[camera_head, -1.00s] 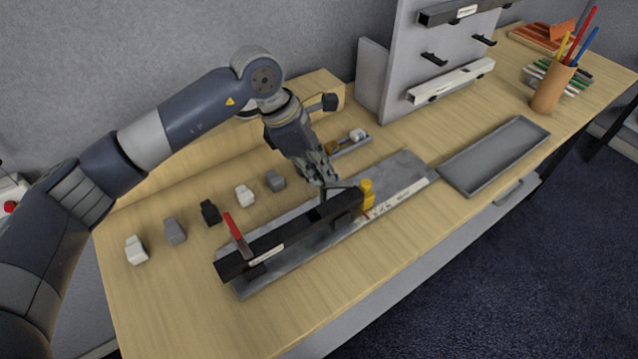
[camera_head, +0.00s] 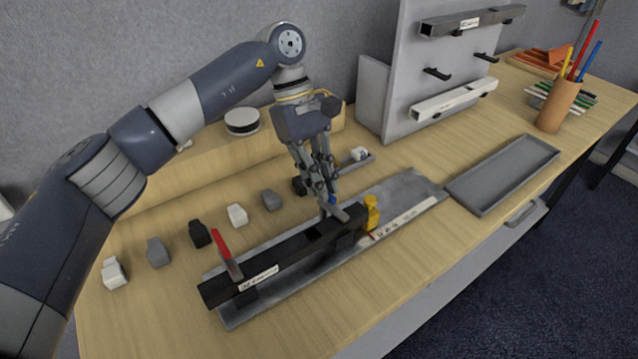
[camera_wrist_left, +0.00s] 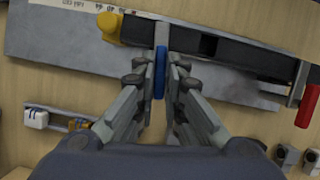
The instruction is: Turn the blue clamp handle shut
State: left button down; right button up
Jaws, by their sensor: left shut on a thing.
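The blue clamp handle (camera_wrist_left: 160,74) stands between the fingertips of my left gripper (camera_wrist_left: 160,85) in the left wrist view. My left gripper (camera_head: 328,196) is shut on it; in the head view only a bit of blue shows below the fingertips. A grey metal bar (camera_head: 332,211) of the clamp reaches from the handle over the black beam (camera_head: 300,248). The black beam lies along the grey metal base plate (camera_head: 408,187). A red handle (camera_head: 221,242) stands up near the beam's left end. A yellow block (camera_head: 371,212) sits at its right end. My right gripper is not in view.
Several small blocks stand in a row left of the plate, among them a white one (camera_head: 237,214) and a black one (camera_head: 199,234). An empty grey tray (camera_head: 470,207) lies to the right. A grey rack panel (camera_head: 400,90) and pencil cup (camera_head: 556,105) stand behind.

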pick_arm(q)
jog(key=shift+w+d+r+m+y, duration=0.1)
jog(key=shift+m+y, duration=0.2)
jog(key=shift+m, duration=0.5)
jog(key=c, duration=1.7)
grip_release()
jog(key=v, duration=1.2)
jog(key=shift+w, duration=0.15)
